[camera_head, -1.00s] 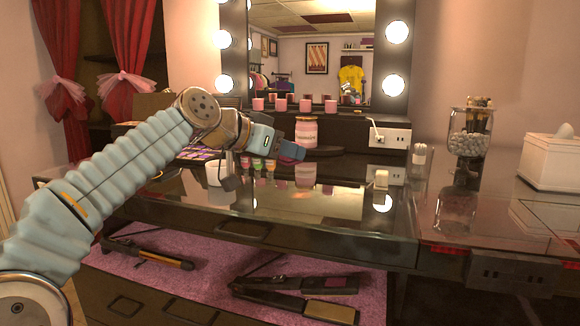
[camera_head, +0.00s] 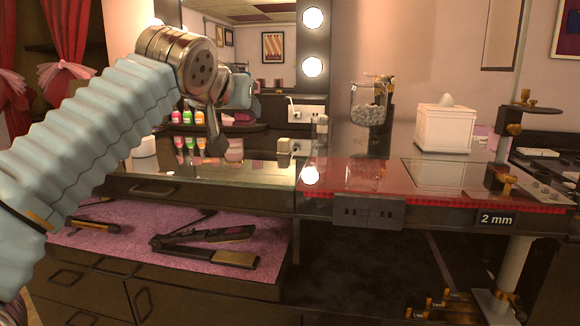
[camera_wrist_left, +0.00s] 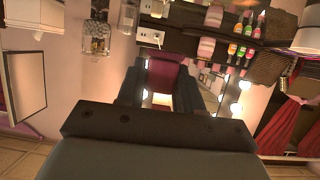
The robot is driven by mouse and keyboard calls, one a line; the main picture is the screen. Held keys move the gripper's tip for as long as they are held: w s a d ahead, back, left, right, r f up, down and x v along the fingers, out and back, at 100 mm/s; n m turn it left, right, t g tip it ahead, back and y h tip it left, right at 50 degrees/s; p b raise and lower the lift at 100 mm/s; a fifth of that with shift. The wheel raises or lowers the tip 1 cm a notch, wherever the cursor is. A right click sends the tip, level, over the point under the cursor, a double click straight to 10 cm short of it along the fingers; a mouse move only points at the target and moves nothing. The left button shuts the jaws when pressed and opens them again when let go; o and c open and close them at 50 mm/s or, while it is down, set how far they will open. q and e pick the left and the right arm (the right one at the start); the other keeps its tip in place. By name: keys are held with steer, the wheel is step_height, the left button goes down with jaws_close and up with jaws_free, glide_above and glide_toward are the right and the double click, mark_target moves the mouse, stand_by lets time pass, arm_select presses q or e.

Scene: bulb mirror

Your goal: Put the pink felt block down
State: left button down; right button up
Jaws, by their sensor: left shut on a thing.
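My left gripper (camera_wrist_left: 160,95) is shut on the pink felt block (camera_wrist_left: 166,74), which looks dark magenta between the two fingers in the left wrist view. In the head view my left gripper (camera_head: 236,100) is held up above the glass-topped dressing table (camera_head: 240,174), in front of the mirror's lower part. My right gripper is not in view.
Several small coloured bottles (camera_head: 188,116) stand at the back left. A glass jar of white balls (camera_head: 370,115) and a white tissue box (camera_head: 445,128) stand further right. A red-edged panel (camera_head: 345,172) lies right of the glass top. Hair straighteners (camera_head: 205,240) lie below on pink cloth.

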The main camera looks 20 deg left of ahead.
mark_target(259, 167)
arm_select(q)
steer(key=x, duration=0.4)
steer(key=f+x, duration=0.1)
steer(key=x, duration=0.3)
steer(key=s+a+f+x, duration=0.1)
steer(key=x, duration=0.3)
steer(key=shift+w+a+f, duration=0.1)
steer(key=shift+w+f, duration=0.15)
steer(key=shift+f, duration=0.05)
steer(key=shift+w+a+f, duration=0.2)
steer(key=shift+w+f, duration=0.2)
steer(key=shift+f, duration=0.1)
steer(key=shift+w+a+f, duration=0.1)
steer(key=shift+w+f, duration=0.1)
steer(key=shift+f, duration=0.55)
steer(key=shift+w+f, duration=0.2)
steer(key=shift+f, duration=0.5)
steer(key=shift+w+a+f, duration=0.1)
steer(key=shift+w+f, duration=0.1)
steer(key=shift+f, duration=0.55)
steer(key=shift+f, duration=0.2)
steer(key=c, duration=0.7)
jaws_free()
steer(key=shift+c, duration=0.2)
steer(key=shift+r, duration=0.1)
